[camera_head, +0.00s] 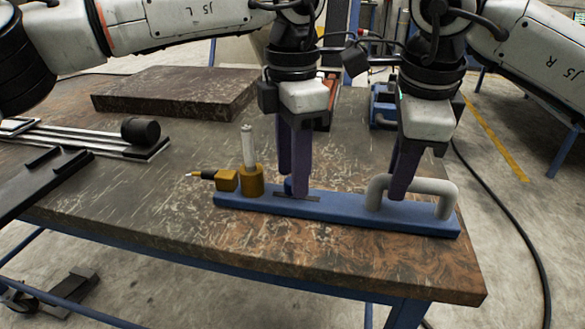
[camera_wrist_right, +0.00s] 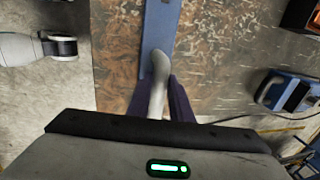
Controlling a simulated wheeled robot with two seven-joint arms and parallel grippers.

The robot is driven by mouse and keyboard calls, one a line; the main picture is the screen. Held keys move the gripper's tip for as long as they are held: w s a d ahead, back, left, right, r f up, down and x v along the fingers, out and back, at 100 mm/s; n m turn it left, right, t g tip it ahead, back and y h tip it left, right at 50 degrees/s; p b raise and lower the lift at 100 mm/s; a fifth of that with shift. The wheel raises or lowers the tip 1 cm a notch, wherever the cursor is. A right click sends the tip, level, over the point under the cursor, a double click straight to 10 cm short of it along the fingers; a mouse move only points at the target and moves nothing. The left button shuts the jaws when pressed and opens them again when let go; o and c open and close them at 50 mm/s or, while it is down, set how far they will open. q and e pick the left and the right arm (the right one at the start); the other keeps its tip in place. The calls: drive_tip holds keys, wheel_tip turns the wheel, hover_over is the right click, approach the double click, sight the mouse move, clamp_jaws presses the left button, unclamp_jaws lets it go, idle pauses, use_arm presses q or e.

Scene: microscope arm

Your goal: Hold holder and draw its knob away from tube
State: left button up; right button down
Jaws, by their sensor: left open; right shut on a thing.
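The holder is a long blue bar (camera_head: 340,212) lying on the table with a grey arched handle (camera_head: 436,186) at its right end. My right gripper (camera_head: 399,190) is shut on this handle; the right wrist view shows the handle (camera_wrist_right: 157,75) between its purple fingers. At the holder's left end, a pale tube (camera_head: 247,147) stands upright in a brass socket (camera_head: 252,182). A brass piece with a black and yellow tip (camera_head: 210,175) sticks out left of the socket.
A dark thick slab (camera_head: 175,92) lies at the back of the table. A metal rail piece with a black cylinder (camera_head: 140,131) lies at the left. The table's front edge runs close before the holder. The table between the rails and holder is clear.

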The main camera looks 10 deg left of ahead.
use_arm(q)
drive_tip(key=shift+f, duration=0.3)
clamp_jaws()
drive_tip(key=shift+d, duration=1.8)
use_arm(e)
drive_tip(key=shift+a, duration=0.1)
use_arm(q)
unclamp_jaws()
drive_tip(key=shift+a, duration=0.1)
use_arm(e)
drive_tip(key=shift+r, duration=0.1)
use_arm(q)
drive_tip(key=shift+a, duration=0.1)
